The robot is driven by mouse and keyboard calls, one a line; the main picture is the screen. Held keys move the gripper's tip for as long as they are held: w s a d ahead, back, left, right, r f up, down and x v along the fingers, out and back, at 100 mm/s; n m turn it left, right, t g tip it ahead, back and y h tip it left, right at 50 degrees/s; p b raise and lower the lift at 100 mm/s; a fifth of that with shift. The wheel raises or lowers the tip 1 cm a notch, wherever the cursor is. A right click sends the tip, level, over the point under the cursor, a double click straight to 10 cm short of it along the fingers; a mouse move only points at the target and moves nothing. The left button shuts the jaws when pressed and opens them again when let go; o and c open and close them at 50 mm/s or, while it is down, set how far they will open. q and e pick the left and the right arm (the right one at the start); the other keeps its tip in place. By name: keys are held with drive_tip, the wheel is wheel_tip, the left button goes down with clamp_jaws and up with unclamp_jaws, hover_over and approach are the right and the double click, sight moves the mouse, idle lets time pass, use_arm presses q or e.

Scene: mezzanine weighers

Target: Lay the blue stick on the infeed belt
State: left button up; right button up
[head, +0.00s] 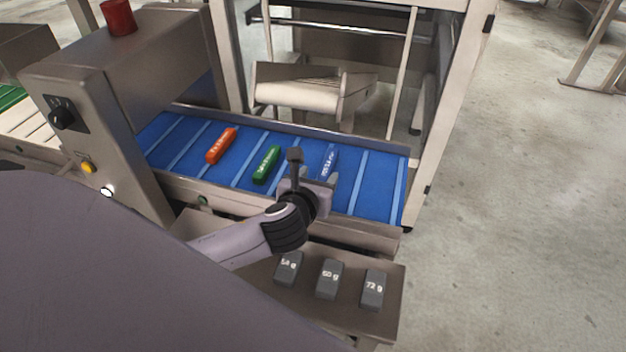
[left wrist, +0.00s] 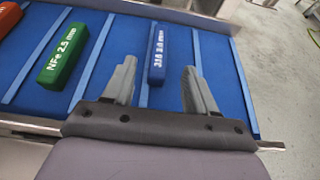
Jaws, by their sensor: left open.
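The blue stick (head: 329,161) lies on the blue infeed belt (head: 379,186), to the right of the green and orange sticks. In the left wrist view the blue stick (left wrist: 157,53) lies flat on the belt between two raised cleats, with white lettering on it. My left gripper (head: 312,170) is over the belt at the near end of the blue stick. Its two fingers (left wrist: 158,88) are spread apart, with the stick beyond and between their tips, and nothing is held. My right gripper is not in view.
A green stick (head: 266,164) and an orange stick (head: 221,146) lie on the belt. Weights marked in grams, such as the 60 g one (head: 329,279), stand on a shelf in front. A machine frame (head: 447,110) rises behind the belt. Open floor lies right.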

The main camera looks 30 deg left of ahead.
use_arm(q)
drive_tip(key=shift+v, duration=1.55)
